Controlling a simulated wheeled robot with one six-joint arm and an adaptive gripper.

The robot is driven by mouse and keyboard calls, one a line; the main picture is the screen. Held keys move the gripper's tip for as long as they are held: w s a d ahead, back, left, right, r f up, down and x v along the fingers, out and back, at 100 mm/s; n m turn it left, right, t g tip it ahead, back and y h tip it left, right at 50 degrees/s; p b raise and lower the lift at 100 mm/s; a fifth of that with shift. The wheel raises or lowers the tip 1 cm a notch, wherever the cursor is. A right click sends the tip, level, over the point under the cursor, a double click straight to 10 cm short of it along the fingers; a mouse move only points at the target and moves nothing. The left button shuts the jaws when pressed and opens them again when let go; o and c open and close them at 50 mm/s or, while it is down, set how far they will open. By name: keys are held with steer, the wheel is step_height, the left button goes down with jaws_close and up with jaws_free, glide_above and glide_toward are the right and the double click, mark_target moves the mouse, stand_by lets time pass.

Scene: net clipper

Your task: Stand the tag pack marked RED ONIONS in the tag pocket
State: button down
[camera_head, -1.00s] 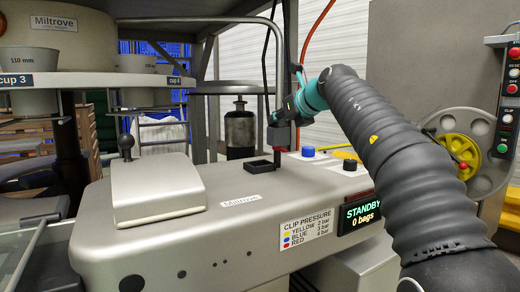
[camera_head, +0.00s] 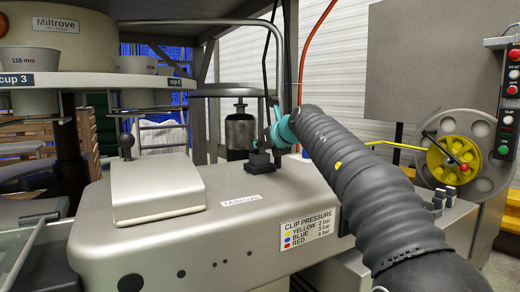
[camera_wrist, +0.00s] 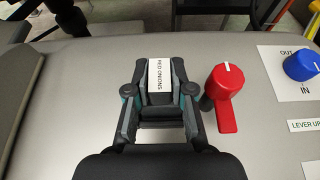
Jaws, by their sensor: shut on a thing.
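The tag pack marked RED ONIONS (camera_wrist: 155,76) shows its white label in the wrist view, between the dark fingers of my gripper (camera_wrist: 160,92). My gripper is shut on it. In the head view my gripper (camera_head: 264,152) is directly over the tag pocket (camera_head: 258,167), a small black open box on top of the grey machine. The gripper's tip hides most of the pocket's opening. I cannot tell how deep the pack sits in the pocket or whether it touches the bottom.
A red lever (camera_wrist: 226,92) stands close to the right of my gripper, with a blue knob (camera_wrist: 300,65) farther right. A raised grey cover (camera_head: 155,188) is left of the pocket. A yellow reel (camera_head: 450,158) is at the right.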

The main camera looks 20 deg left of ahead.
steer(key=c, duration=1)
jaws_free()
steer(key=shift+r, duration=0.1)
steer(key=v, duration=1.2)
steer(key=shift+b, duration=0.4)
